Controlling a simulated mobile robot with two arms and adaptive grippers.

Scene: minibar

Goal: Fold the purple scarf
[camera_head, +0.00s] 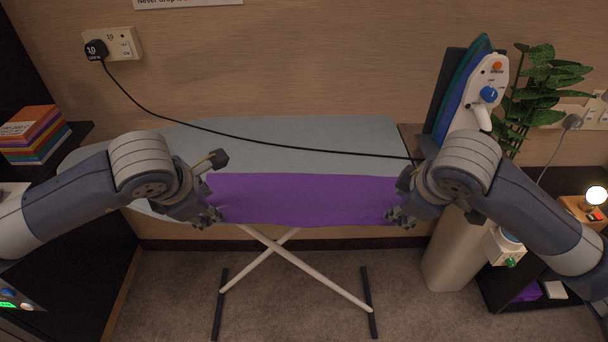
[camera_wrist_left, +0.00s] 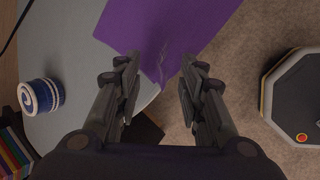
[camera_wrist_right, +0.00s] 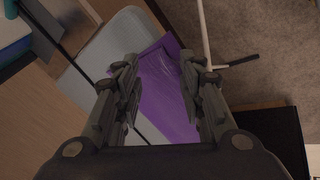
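The purple scarf (camera_head: 300,198) lies spread flat over the front part of the grey ironing board (camera_head: 290,135), its near edge by the board's front. My left gripper (camera_head: 208,216) is at the scarf's left end. In the left wrist view the same gripper (camera_wrist_left: 160,68) has its fingers apart, with a scarf (camera_wrist_left: 165,32) corner between and beyond them. My right gripper (camera_head: 402,216) is at the scarf's right end. In the right wrist view this gripper (camera_wrist_right: 158,66) also has its fingers apart, with the scarf (camera_wrist_right: 165,95) between them. Whether the fingers touch the cloth is unclear.
An iron (camera_head: 485,88) stands upright at the right end; its black cable (camera_head: 270,145) crosses above the board. A plant (camera_head: 545,85) stands behind. Books (camera_head: 35,133) sit on the left shelf. A blue-and-white spool-like object (camera_wrist_left: 40,95) is on the board, left.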

